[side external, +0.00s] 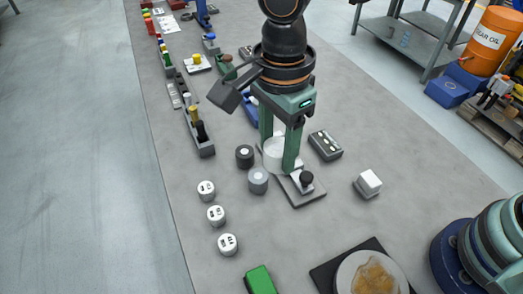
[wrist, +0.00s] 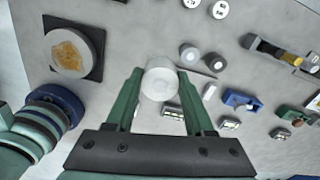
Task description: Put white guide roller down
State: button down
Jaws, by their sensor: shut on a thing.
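The white guide roller (side external: 273,155) is a pale, short cylinder between the green fingers of my gripper (side external: 278,158). My gripper is shut on it, with one finger on each side. In the wrist view the roller (wrist: 160,82) sits between the fingertips, its round face toward the camera. The right finger hides part of it in the side view. A grey plate with a black knob (side external: 306,181) lies just right of the fingertips. I cannot tell whether the roller touches the surface beneath.
A grey roller (side external: 258,181) and a black roller (side external: 244,156) stand close left of my gripper. Several white marked discs (side external: 216,215) stand further left. A button box (side external: 325,145) and a white cube (side external: 369,182) are to the right. The bench is bare between the cube and the round plate (side external: 372,276).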

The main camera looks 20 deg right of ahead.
aim_at(277, 143)
notch_tip(277, 143, up, 2)
jog(key=shift+r, duration=0.15)
jog(key=shift+w+r, duration=0.15)
jog(key=shift+r, duration=0.15)
jog(key=shift+w+d+r+n, duration=0.15)
jog(key=shift+w+n, duration=0.05)
jog(key=shift+n, duration=0.2)
jog(key=w+d+r+n, duration=0.1)
jog(key=w+d+n, duration=0.7)
jog(key=w+n, duration=0.7)
jog(key=f, duration=0.6)
jog(key=s+f+n, duration=0.1)
jog(key=f, duration=0.6)
jog(key=f+n, duration=0.1)
jog(key=f, duration=0.5)
jog(key=shift+s+d+f, duration=0.15)
jog(key=shift+s+f, duration=0.2)
jog(key=shift+f, duration=0.15)
jog(key=shift+c, duration=1.4)
grip_release()
